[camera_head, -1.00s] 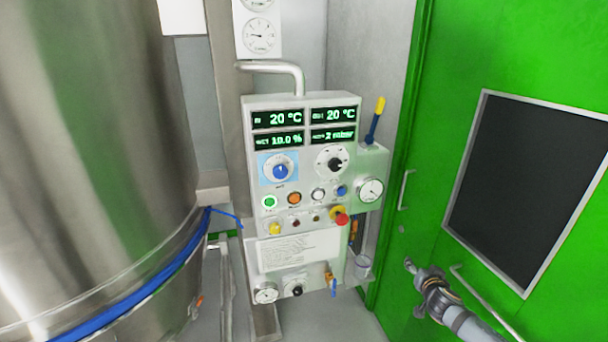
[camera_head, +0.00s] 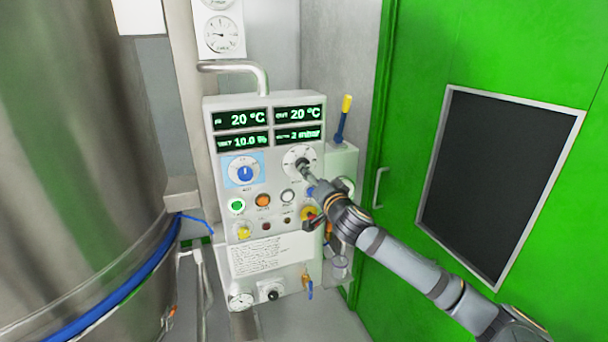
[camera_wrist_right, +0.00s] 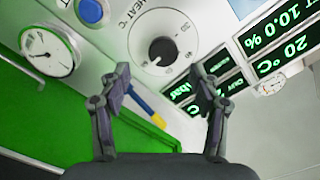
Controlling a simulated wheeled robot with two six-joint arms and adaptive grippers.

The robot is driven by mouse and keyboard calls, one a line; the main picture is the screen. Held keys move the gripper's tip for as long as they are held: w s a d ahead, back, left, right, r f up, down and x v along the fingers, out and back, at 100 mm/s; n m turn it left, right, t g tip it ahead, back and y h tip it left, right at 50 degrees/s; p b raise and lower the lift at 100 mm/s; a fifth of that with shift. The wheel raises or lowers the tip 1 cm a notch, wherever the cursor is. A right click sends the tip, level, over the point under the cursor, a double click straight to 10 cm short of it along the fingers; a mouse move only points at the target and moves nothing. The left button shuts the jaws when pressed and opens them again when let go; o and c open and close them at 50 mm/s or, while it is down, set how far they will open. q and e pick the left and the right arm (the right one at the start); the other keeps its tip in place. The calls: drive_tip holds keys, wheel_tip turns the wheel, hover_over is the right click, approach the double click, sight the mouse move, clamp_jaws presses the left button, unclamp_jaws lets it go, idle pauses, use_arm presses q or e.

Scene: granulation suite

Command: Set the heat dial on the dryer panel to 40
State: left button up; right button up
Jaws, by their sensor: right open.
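The dryer panel (camera_head: 213,150) is a pale box on the wall with green readouts. Its heat dial (camera_head: 291,156) is a white disc with a black knob at the upper right, below the readouts. The wrist view shows the dial face (camera_wrist_right: 143,45), lettered HEAT °C, and its black knob (camera_wrist_right: 162,50); I cannot tell surely which mark the knob points to. My right gripper (camera_head: 305,170) is close in front of the dial and partly hides it. In the wrist view the right gripper (camera_wrist_right: 160,82) is open, its fingers apart, with the knob beyond the gap. My left gripper is out of view.
A blue knob (camera_head: 244,173) sits left of the heat dial, with several buttons below. A yellow-and-blue handled tool (camera_head: 342,120) stands at the panel's right. A large steel vessel (camera_head: 70,150) is at left and a green door (camera_head: 400,215) at right.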

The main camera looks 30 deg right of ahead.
drive_tip(key=p+x, duration=0.2)
drive_tip(key=x, duration=0.4)
drive_tip(key=shift+w+a, duration=0.2)
drive_tip(key=shift+w, duration=0.05)
drive_tip(key=shift+r, duration=0.15)
drive_tip(key=c, duration=1.2)
